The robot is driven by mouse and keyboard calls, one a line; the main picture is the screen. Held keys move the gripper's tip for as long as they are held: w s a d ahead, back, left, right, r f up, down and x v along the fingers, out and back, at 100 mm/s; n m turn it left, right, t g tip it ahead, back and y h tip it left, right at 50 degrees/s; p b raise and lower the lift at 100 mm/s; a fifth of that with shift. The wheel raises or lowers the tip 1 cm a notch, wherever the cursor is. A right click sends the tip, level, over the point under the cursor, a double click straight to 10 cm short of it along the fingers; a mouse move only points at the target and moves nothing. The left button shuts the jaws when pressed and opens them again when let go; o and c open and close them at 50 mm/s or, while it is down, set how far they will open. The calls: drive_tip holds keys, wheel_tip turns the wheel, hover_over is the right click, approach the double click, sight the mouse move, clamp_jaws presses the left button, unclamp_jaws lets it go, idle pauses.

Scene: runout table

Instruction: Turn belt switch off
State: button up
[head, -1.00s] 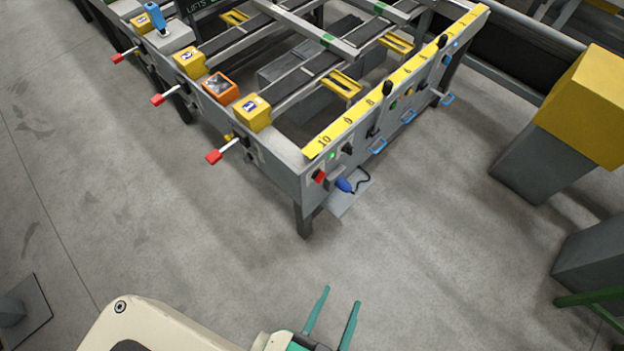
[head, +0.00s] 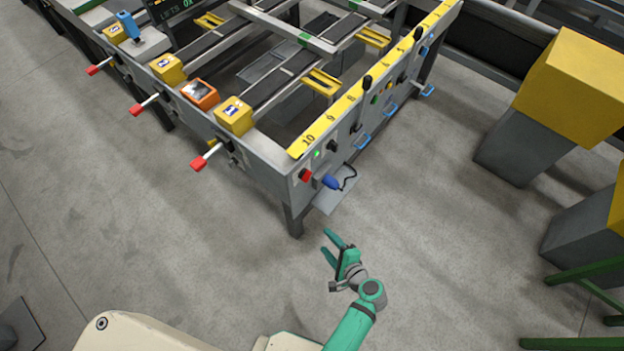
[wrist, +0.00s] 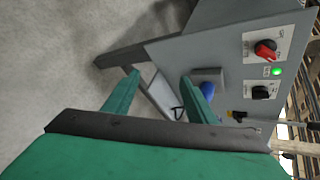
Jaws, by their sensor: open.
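A grey control panel (head: 362,138) forms the end face of the runout table. At its near corner are a red rotary knob (head: 305,175), a lit green lamp (head: 317,154) and a black rotary knob (head: 333,146). In the wrist view the red knob (wrist: 265,49), green lamp (wrist: 276,71) and black knob (wrist: 261,93) sit on or beside small white label plates whose lettering I cannot read, so I cannot tell which is the belt switch. My gripper (head: 327,243) is open and empty, in front of and apart from the panel corner. Its fingers (wrist: 160,80) frame the table leg area.
A blue plug-like piece (head: 331,182) with a black cable sits beside the red knob, above a grey plate (head: 336,198). Blue handles (head: 361,142) and black levers stick out along the panel. A yellow-topped grey post (head: 560,85) stands right. Floor between is clear.

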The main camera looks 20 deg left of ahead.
drive_tip(key=w+a+r+y, duration=0.1)
drive_tip(key=w+r+y, duration=0.2)
drive_tip(key=w+r, duration=0.25)
drive_tip(key=g+y, duration=0.1)
drive_tip(key=y, duration=0.4)
approach(309, 178)
drive_tip(key=x, duration=0.9)
drive_tip(key=shift+d+f, duration=0.1)
drive_tip(key=shift+f, duration=0.15)
drive_tip(key=shift+c, duration=0.7)
drive_tip(key=c, duration=0.9)
